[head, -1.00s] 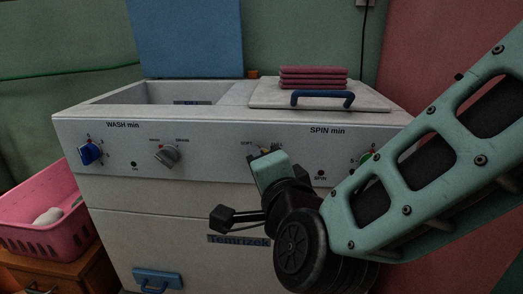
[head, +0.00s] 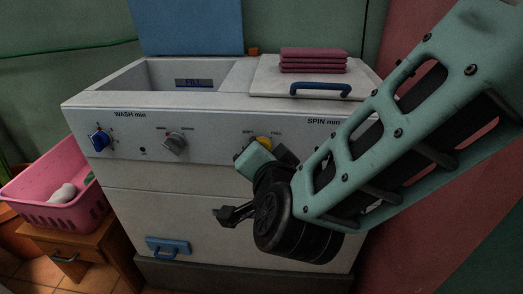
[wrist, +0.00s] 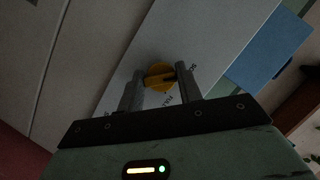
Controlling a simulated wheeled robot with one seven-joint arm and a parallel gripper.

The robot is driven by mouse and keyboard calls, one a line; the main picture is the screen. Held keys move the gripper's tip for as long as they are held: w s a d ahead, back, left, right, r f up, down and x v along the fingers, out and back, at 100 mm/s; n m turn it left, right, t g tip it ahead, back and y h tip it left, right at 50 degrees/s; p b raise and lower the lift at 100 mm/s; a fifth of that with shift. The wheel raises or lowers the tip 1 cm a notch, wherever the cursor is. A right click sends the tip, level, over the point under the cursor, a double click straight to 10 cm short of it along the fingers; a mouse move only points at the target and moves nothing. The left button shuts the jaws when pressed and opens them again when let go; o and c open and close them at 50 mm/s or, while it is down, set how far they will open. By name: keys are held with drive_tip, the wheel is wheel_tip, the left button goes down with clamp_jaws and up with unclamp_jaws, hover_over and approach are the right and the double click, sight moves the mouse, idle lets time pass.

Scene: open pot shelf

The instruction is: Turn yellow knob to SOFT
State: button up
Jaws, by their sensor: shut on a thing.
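The yellow knob (head: 265,143) sits on the washing machine's white front panel, between the SOFT label (head: 248,134) on its left and the FULL label (head: 277,133) on its right. My gripper (head: 263,152) is at the knob and hides its lower part in the head view. In the wrist view the yellow knob (wrist: 158,78) is between the two fingers of my gripper (wrist: 159,73), which are shut on it. The knob's raised bar runs roughly from finger to finger, with a dark mark at its right end. I cannot tell exactly which label it points to.
A blue knob (head: 99,140) and a grey knob (head: 174,143) are further left on the panel. Folded red cloths (head: 313,60) lie on the lid with a blue handle (head: 320,90). A pink basket (head: 62,190) stands at left. My arm covers the panel's right end.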

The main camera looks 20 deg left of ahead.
drive_tip(key=o, duration=1)
drive_tip(key=p+v, duration=0.3)
drive_tip(key=v, duration=1.4)
drive_tip(key=shift+s, duration=0.2)
